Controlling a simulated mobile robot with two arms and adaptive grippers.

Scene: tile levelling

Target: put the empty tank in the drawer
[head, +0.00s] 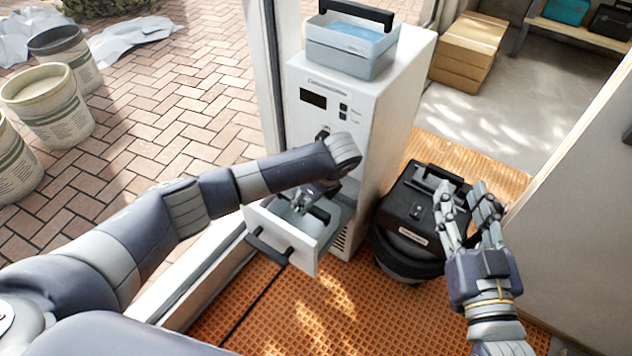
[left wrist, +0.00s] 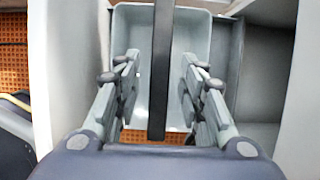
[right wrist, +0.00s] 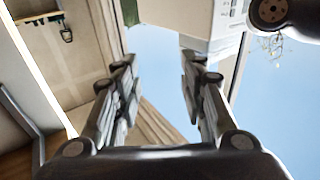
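A light grey tank with a black handle (head: 320,213) is at the pulled-out drawer (head: 289,237) of the white machine; my arm partly hides it. The left wrist view shows the tank (left wrist: 200,28) bare inside, its black handle (left wrist: 162,70) running between my fingers. My left gripper (head: 303,203) is open, one finger on each side of the handle, with gaps to it. I cannot tell whether the tank is fully seated. A second tank (head: 350,52) holding blue water stands on the machine's top. My right gripper (head: 466,195) is open and empty.
A black vacuum-like machine (head: 412,225) stands right of the white machine (head: 385,120), near my right gripper. Buckets (head: 50,105) stand on the brick paving at left. A cardboard box (head: 468,50) is behind.

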